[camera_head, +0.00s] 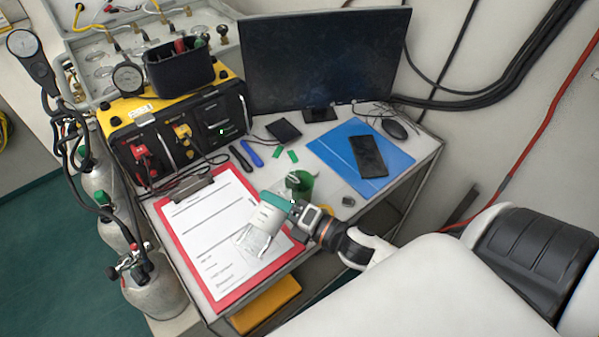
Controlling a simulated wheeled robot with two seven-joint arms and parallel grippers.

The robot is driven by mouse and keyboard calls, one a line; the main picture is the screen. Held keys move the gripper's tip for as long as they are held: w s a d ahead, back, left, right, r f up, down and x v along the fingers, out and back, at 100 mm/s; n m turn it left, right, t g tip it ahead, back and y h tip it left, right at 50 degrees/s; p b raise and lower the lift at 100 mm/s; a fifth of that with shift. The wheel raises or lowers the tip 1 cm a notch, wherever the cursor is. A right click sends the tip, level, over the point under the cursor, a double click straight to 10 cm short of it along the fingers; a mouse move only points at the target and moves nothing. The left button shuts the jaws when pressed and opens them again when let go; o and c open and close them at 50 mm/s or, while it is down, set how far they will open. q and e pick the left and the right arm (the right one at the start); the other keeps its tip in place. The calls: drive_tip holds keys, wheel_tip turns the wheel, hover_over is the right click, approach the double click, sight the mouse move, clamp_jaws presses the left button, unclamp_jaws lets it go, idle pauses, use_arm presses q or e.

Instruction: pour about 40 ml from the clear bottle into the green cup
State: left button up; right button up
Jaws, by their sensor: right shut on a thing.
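The green cup (300,183) stands on the desk, right of the clipboard; its lower front is partly hidden by my right gripper. My right gripper (294,210) comes in from the right and is shut on the clear bottle (256,242). The bottle has a white and teal label and shows just left of the gripper, over the clipboard's right side. It looks tilted, with its teal end toward the cup. I cannot tell its liquid level or whether any liquid flows. My left gripper is not in view.
A red clipboard (224,303) with paper lies at the front left. A blue folder (333,149) with a black phone (369,157) lies right of the cup. A monitor (325,62) and a yellow-black panel box (119,121) stand behind. Gas cylinders (155,289) stand left of the desk.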

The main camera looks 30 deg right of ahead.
drive_tip(key=shift+w+d+r+n+p, duration=0.15)
drive_tip(key=shift+r+n+p, duration=0.15)
drive_tip(key=shift+r+p, duration=0.2)
drive_tip(key=shift+d+r+n+p, duration=0.15)
drive_tip(key=shift+r+n+p, duration=0.15)
drive_tip(key=shift+r+n, duration=0.3)
drive_tip(key=shift+f, duration=0.1)
idle(1.0)
